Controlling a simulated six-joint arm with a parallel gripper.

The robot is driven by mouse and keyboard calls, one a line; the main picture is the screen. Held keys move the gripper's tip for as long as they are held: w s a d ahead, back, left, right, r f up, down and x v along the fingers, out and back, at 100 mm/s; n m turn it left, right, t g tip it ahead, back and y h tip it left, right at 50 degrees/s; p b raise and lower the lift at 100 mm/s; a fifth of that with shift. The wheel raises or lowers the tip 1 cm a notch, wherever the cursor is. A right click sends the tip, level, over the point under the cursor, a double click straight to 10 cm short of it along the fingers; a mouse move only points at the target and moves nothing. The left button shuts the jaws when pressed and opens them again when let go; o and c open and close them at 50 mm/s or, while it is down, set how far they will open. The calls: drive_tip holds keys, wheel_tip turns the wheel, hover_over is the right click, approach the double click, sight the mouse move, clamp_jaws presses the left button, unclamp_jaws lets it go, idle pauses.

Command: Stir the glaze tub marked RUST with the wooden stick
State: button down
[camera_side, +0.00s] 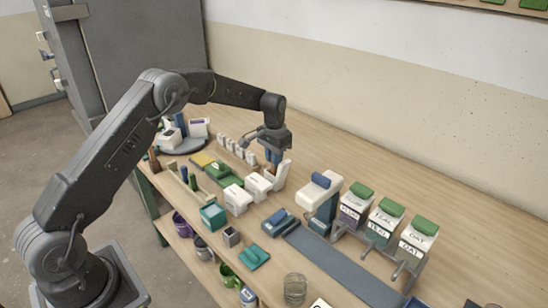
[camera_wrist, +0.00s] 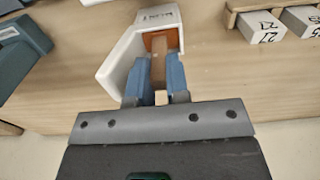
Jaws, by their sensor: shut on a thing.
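My gripper (camera_side: 272,156) points down at a white tub (camera_side: 280,176) in the middle of the bench. In the wrist view its two blue fingers (camera_wrist: 159,65) are closed on a narrow tan strip, which looks like the wooden stick (camera_wrist: 160,97). The fingers reach into the open mouth of the white tub (camera_wrist: 115,68), and rust-brown glaze (camera_wrist: 157,43) shows inside. Lettering on the tub's far face is too small to read surely. The stick's lower end is hidden, so I cannot tell how deep it reaches.
Two more white tubs (camera_side: 258,186) (camera_side: 237,199) stand left of it. Green-lidded containers, one marked OAT (camera_side: 417,240), stand on the right beyond a blue-grey strip (camera_side: 340,265). A rack of numbered white tiles (camera_wrist: 262,27) lies behind. Bare bench lies at the back right.

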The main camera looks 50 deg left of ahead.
drive_tip(key=shift+r, duration=2.75)
drive_tip(key=shift+r, duration=0.1)
drive_tip(key=shift+r, duration=1.95)
